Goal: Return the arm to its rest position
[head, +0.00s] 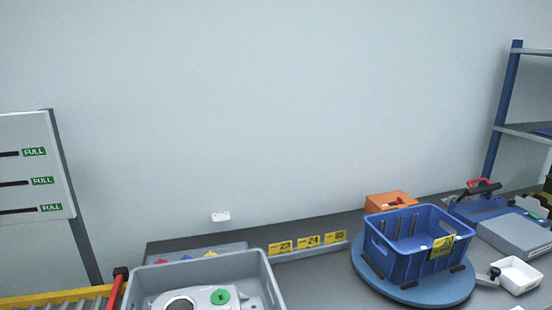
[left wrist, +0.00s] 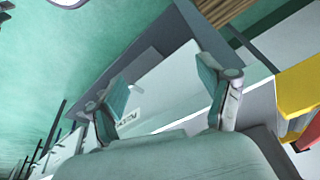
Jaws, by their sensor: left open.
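My left gripper (left wrist: 160,97) shows only in the left wrist view. Its two fingers with green pads are spread apart, and I see nothing held between them. Beyond the fingers is a pale flat surface with dark lettering that I cannot read clearly. Neither of my arms shows in the head view, and my right gripper is in no view.
In the head view, a grey bin (head: 271,283) holds a casting with a green knob (head: 220,296). A blue crate (head: 405,262) stands on a round blue turntable (head: 440,293). A white tray (head: 517,276) and blue-posted shelf (head: 502,100) are at right.

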